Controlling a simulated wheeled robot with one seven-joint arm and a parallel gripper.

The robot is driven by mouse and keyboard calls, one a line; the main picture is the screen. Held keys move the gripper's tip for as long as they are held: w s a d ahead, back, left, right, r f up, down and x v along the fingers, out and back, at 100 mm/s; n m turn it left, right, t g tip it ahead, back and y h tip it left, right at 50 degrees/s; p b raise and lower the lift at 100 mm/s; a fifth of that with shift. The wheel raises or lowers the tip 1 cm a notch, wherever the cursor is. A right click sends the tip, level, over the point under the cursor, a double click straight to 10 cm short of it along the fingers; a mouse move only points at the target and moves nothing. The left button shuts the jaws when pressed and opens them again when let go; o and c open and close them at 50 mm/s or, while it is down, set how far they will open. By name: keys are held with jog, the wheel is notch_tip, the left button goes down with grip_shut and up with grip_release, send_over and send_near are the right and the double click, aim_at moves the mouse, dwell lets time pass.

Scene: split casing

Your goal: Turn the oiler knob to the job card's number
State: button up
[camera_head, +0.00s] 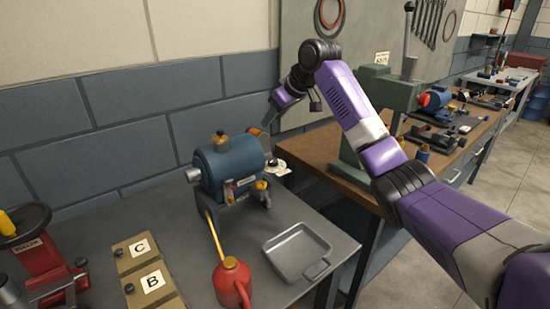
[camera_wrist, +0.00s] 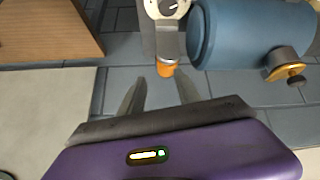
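A round white dial (camera_head: 279,167) with a dark centre stands beside the right end of the blue casing (camera_head: 222,168). In the wrist view, the dial (camera_wrist: 168,8) is cut by the top edge and shows a dark pointer; its number cannot be read. A grey bracket with an orange cylindrical end (camera_wrist: 165,69) extends below it. My gripper (camera_wrist: 161,80) is open and empty, with its fingers apart near the orange end. In the head view, my gripper (camera_head: 264,127) is above and behind the casing's right end.
A red oil can (camera_head: 232,283), a grey tray (camera_head: 297,251) and boxes marked C (camera_head: 137,251) and B (camera_head: 153,284) occupy the bench. A red-based device (camera_head: 42,262) stands at left. A green press (camera_head: 385,95) stands on the wooden bench, close to my arm.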

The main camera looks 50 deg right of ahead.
aim_at(273, 160)
jog(key=s+a+f+g+y, duration=0.2)
jog(key=s+f+g, duration=0.1)
jog(key=s+f, duration=0.2)
jog(key=shift+n+h, duration=0.3)
jog(key=shift+p+x, duration=0.35)
jog(key=shift+x, duration=3.35)
jog(key=shift+s+a, duration=0.1)
grip_shut()
jog(key=shift+a, duration=0.1)
